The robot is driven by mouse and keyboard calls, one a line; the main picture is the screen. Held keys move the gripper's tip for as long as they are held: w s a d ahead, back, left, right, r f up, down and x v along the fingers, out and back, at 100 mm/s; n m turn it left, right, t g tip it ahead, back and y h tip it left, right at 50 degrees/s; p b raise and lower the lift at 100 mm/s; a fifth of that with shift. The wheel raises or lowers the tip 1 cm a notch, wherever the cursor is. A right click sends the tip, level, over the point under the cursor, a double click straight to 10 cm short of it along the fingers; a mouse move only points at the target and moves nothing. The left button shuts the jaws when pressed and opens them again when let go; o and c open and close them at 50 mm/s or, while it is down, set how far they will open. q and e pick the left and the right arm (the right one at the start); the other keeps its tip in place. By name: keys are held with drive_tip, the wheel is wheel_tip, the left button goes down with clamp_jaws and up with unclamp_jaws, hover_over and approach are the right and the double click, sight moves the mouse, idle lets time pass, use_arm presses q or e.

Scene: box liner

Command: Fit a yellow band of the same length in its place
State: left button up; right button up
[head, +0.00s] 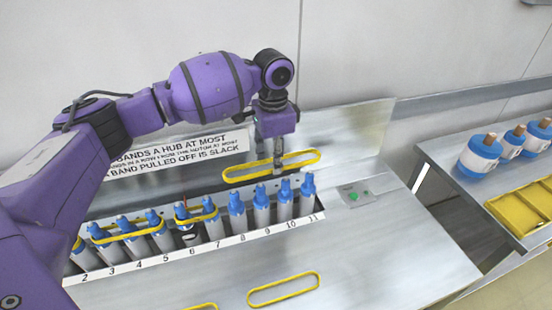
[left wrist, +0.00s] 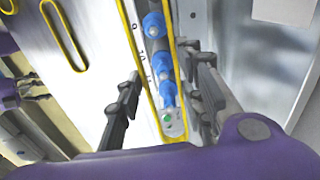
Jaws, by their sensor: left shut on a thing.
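My left gripper (head: 268,165) is shut on a long yellow band (head: 305,157) and holds it above the far side of the hub row, near hubs 8 to 11. In the left wrist view, the band (left wrist: 178,80) hangs in a long loop between the fingers (left wrist: 165,105). Blue-topped hubs (head: 284,200) stand in a numbered rack (head: 240,241). One yellow band (head: 130,236) runs around hubs near 3 to 5, another (head: 200,217) around hubs near 6 and 7. The hubs from 8 to 11 look bare.
Two loose bands, one long (head: 283,289) and one cut by the frame edge (head: 203,306), lie on the metal table (head: 375,270). A side bench holds blue-white spools (head: 480,157) and a yellow tray (head: 520,207).

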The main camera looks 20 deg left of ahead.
use_arm(q)
wheel_tip(320, 180, down, 9)
drive_tip(key=b, duration=0.2)
drive_tip(key=shift+b, duration=0.3)
use_arm(e)
drive_tip(key=shift+s+d+f, duration=0.15)
drive_tip(key=shift+s+f, duration=0.3)
drive_tip(key=shift+f, duration=0.25)
drive_tip(key=shift+s+d+f, duration=0.1)
drive_tip(key=shift+s+f, duration=0.35)
drive_tip(key=shift+f, duration=0.2)
use_arm(q)
drive_tip(key=shift+s+a+f, duration=0.1)
drive_tip(key=o, duration=1.2)
use_arm(e)
drive_tip(key=shift+d, duration=0.1)
